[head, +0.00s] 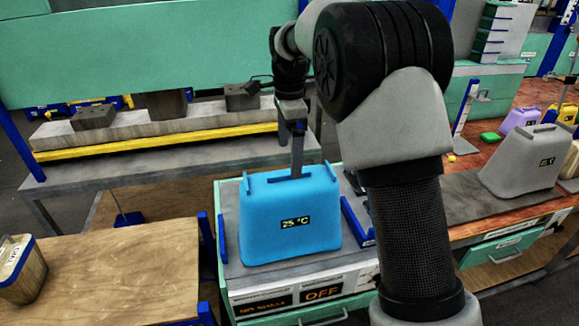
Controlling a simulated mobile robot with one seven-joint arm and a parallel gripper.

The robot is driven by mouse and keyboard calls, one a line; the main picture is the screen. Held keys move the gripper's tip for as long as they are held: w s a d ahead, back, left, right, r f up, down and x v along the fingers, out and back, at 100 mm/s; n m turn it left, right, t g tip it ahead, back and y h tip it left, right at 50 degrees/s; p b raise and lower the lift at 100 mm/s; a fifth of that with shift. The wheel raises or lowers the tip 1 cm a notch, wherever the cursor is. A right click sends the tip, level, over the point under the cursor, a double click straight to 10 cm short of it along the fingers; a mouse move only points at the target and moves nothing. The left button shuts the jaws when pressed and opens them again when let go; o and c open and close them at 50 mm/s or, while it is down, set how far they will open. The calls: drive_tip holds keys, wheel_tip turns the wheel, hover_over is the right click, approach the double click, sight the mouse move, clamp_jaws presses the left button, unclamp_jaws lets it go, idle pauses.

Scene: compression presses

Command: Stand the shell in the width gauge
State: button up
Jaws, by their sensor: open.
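A blue shell (290,228) with a "25 °C" display stands upright on a grey-topped bench unit (262,276), between blue uprights (355,220) at its sides. I cannot tell for sure whether this fixture is the width gauge. My gripper (296,165) is open and points down at the bar on top of the shell. My arm hides part of the unit's right side.
A wooden table (125,265) at left bears a labelled container (20,268). A large green press (150,45) stands behind. A grey shell (525,165) stands on the right bench, with purple and yellow ones behind it.

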drive_tip(key=s+d+r+n+t, duration=0.2)
drive_tip(key=s+d+r+n, duration=0.2)
drive_tip(key=s+r, duration=0.3)
drive_tip(key=s+d+r+n+t, duration=0.1)
drive_tip(key=s+d+r+n, duration=0.4)
drive_tip(key=s, duration=0.4)
drive_tip(key=s+d+f+n+t, duration=0.1)
drive_tip(key=s+f+n, duration=0.1)
drive_tip(key=s, duration=0.5)
drive_tip(key=s+d+f+n+t, duration=0.1)
drive_tip(key=s+f+n, duration=0.1)
drive_tip(key=s+n, duration=0.2)
drive_tip(key=s, duration=0.3)
drive_tip(key=shift+s+d+n+t, duration=0.3)
drive_tip(key=shift+s+d+n, duration=0.05)
drive_tip(key=shift+s+n, duration=0.05)
